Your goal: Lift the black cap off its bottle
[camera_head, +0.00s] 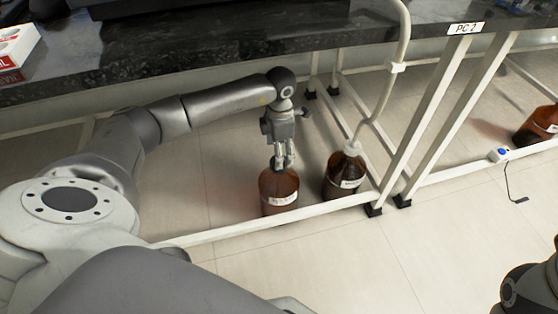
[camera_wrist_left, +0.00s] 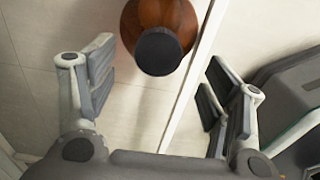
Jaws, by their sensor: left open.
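An amber-brown bottle (camera_head: 279,192) with a white label stands upright on the floor under the bench. Its round black cap (camera_wrist_left: 158,51) shows on top of the bottle (camera_wrist_left: 176,14) in the left wrist view. In the head view the cap is hidden by the gripper. My left gripper (camera_head: 283,163) points down just above this bottle. In the left wrist view my left gripper (camera_wrist_left: 157,84) is open and empty. The cap shows in the upper part of the gap between its fingers, touching neither.
A second brown bottle (camera_head: 345,174) with a white top and hose (camera_head: 384,95) stands just right. A white frame rail (camera_head: 250,228) runs in front. The dark bench top (camera_head: 250,47) is overhead. Another brown bottle (camera_head: 537,126) is far right. The front floor is clear.

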